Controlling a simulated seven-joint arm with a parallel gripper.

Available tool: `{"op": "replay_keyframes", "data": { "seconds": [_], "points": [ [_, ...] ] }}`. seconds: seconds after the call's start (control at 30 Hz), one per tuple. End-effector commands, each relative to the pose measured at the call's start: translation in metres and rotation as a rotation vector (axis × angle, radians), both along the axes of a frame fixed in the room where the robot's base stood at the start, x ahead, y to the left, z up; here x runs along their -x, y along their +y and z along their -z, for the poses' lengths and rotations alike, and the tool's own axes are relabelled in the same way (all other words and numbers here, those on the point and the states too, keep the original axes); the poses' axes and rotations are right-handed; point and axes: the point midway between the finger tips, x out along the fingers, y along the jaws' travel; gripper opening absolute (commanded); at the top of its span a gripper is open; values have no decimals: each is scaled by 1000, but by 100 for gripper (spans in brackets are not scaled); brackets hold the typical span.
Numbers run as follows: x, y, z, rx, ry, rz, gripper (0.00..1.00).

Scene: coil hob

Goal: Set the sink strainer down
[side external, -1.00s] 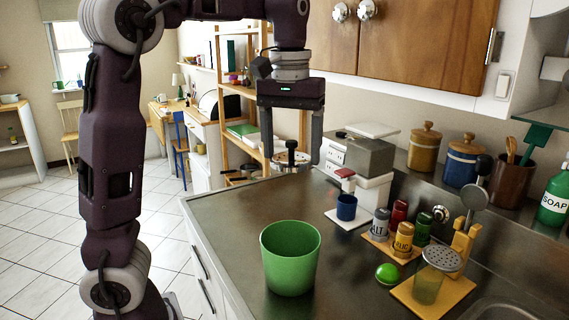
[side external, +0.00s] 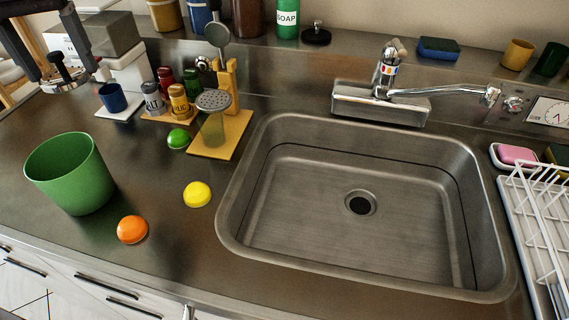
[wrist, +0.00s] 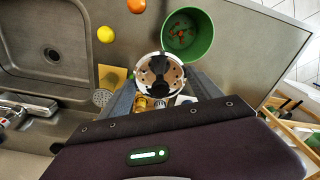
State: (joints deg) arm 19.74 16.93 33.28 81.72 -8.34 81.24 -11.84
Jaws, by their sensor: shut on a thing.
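The sink strainer (side external: 65,86) is a round metal basket with a black knob, at the upper left of the side external view. My gripper (side external: 62,66) is shut on it and holds it up, left of the blue cup. In the wrist view, the strainer (wrist: 172,78) sits between the fingers of my gripper (wrist: 160,88), and its perforated disc faces the camera. The steel sink (side external: 290,215) is empty, with a dark round drain (side external: 360,204) in its floor. The sink's drain also shows in the wrist view (wrist: 51,56).
A wooden stand (side external: 232,130) and spice jars (side external: 179,101) are behind. A faucet (side external: 385,75) backs the sink; a dish rack (side external: 535,225) is right.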

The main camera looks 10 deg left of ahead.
Motion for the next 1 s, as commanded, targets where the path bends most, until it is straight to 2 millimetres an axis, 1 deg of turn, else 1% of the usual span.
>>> {"op": "replay_keyframes", "data": {
  "seconds": [0.03,0.07,0.1,0.17,0.2,0.27,0.3,0.37,0.4,0.5,0.53,0.6,0.7,0.8,0.93,0.97,1.0],
  "points": [
    [-12,-19,13,-1,4,59,33],
    [-19,-32,21,-1,5,98,33],
    [-28,-50,33,-1,6,153,33],
    [-40,-81,54,0,6,239,33],
    [-47,-103,68,1,6,300,33],
    [-53,-137,92,1,6,390,33],
    [-56,-161,109,1,5,450,33],
    [-56,-195,134,1,5,536,33],
    [-54,-217,150,0,4,588,33],
    [-45,-263,186,1,2,697,33],
    [-41,-275,195,2,2,723,33],
    [-34,-296,212,0,0,771,33],
    [-26,-315,227,1,-2,813,33],
    [-23,-323,234,1,-3,829,33],
    [-23,-323,236,0,-4,830,33],
    [-23,-323,240,0,-3,830,33],
    [-22,-322,248,-1,0,830,33]
  ]
}}
